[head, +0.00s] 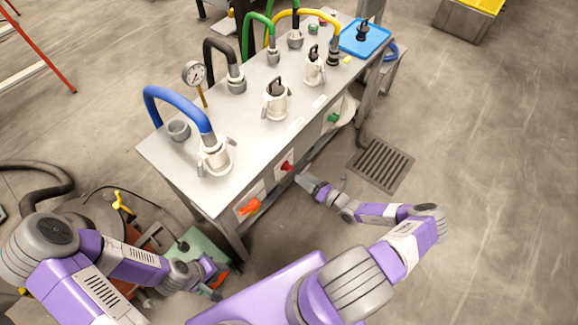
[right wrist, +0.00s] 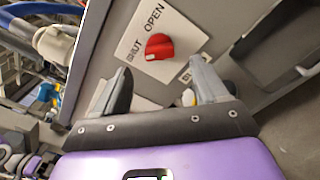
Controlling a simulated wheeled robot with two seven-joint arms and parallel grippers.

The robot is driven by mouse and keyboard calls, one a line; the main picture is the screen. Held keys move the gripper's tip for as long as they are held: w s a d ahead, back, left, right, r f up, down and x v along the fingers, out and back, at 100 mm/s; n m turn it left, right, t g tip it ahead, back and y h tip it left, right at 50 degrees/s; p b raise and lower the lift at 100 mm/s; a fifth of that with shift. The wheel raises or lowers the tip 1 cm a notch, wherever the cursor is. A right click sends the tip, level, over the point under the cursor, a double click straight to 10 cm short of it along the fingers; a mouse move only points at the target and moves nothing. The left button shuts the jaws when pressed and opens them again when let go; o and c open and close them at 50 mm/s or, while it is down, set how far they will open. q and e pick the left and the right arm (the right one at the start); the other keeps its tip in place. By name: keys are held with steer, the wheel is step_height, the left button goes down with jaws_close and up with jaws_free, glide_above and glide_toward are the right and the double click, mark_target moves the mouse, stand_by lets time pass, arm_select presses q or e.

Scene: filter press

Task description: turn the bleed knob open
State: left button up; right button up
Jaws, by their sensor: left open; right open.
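The bleed knob is the red knob (head: 287,166) on the bench's front panel. In the right wrist view the red knob (right wrist: 159,46) sits on a white plate lettered SHUT and OPEN. Its pale mark lies at its lower left end, on the SHUT side. My right gripper (head: 301,179) is just in front of the knob. In its wrist view the right gripper (right wrist: 160,64) is open and empty, its fingertips either side of and short of the knob. My left gripper (head: 213,279) is open, low at the left, away from the panel.
An orange handle (head: 250,206) and a green knob (head: 333,118) are on the same front panel. The bench top (head: 225,112) carries hose fittings and a gauge (head: 194,74). A floor grate (head: 381,165) lies right of the bench. The floor at right is clear.

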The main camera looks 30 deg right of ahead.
mark_target(291, 169)
steer(key=b+x, duration=0.1)
steer(key=x, duration=0.6)
steer(key=shift+s, duration=0.1)
steer(key=shift+c, duration=0.4)
steer(key=c, duration=0.9)
